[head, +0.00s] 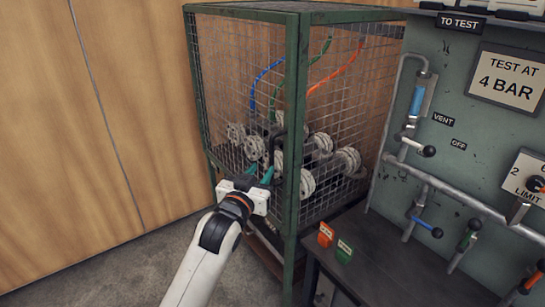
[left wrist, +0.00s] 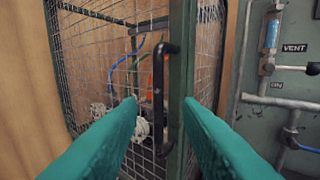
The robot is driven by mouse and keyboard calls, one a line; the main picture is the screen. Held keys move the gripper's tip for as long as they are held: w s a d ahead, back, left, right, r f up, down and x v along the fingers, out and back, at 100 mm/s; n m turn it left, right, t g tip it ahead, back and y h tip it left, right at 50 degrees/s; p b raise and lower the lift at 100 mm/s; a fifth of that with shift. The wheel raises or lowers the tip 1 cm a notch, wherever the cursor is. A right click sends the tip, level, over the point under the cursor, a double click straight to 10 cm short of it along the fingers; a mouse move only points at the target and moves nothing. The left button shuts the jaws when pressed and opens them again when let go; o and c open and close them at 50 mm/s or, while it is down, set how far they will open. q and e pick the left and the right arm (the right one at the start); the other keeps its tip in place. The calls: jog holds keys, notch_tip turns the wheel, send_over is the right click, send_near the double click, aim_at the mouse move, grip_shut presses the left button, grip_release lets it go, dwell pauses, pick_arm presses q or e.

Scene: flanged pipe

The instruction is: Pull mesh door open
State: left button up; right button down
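The mesh door (head: 238,60) is the front-left face of a green-framed wire cage and looks shut. It also shows in the left wrist view (left wrist: 95,65). A black vertical bar handle (left wrist: 158,75) stands on the door near its right-hand edge, beside the green corner post. My left gripper (head: 260,174) is in front of the door, low near that edge. Its two teal fingers are spread apart. In the left wrist view the handle lies between the fingertips, seemingly beyond them. I cannot tell the exact gap. My right gripper is out of view.
White flanged parts (head: 255,147) and coloured hoses sit inside the cage. A dark bench (head: 390,270) with red and green tags stands at right, below a green panel (head: 450,90) with pipes and valves. A wooden wall (head: 90,120) and open floor are at left.

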aim_at(270, 157)
pick_arm(q)
jog(key=x, duration=0.8)
jog(key=shift+w+f, duration=0.15)
jog(key=shift+w, duration=0.2)
grip_shut()
